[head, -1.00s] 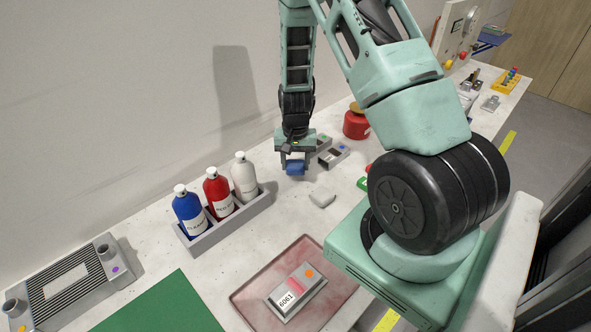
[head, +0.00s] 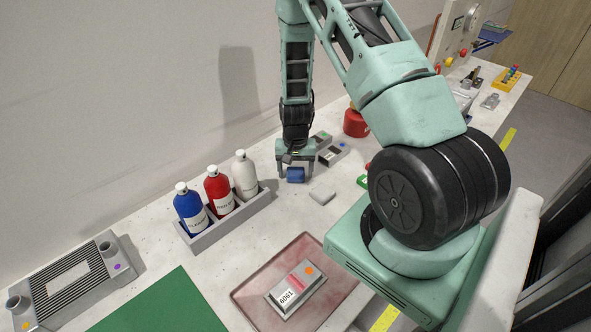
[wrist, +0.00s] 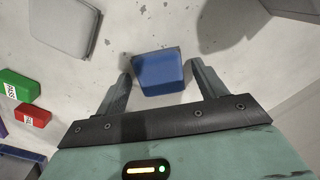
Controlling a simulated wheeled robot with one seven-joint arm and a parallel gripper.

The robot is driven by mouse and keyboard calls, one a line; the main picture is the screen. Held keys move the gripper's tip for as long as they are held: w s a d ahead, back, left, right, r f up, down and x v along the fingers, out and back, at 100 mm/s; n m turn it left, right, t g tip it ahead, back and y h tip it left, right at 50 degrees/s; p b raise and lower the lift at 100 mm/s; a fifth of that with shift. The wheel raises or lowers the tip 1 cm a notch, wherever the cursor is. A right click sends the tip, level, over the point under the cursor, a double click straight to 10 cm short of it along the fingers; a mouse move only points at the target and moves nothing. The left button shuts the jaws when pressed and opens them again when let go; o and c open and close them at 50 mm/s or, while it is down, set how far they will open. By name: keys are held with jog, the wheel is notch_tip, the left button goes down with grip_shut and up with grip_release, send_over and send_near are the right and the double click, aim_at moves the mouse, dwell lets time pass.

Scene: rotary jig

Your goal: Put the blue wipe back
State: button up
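The blue wipe (head: 296,175) is a small blue block on the pale bench, beyond the bottle rack. In the wrist view the blue wipe (wrist: 159,72) lies between my fingers, with a narrow gap on each side. My gripper (head: 295,170) points down at it and is open around it. The gripper (wrist: 161,72) fingers also stand apart in the wrist view. The wipe's underside is hidden.
A grey rack (head: 228,220) with blue, red and white bottles stands left of my gripper. A pale block (head: 322,192) lies just right of it. Small grey boxes (head: 332,153) and a red container (head: 355,123) stand behind. A reddish tray (head: 250,295) lies in front.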

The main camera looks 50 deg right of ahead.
aim_at(295, 172)
notch_tip(295, 172, up, 12)
jog(key=b, duration=0.2)
jog(key=shift+r, duration=0.2)
dwell(0.7)
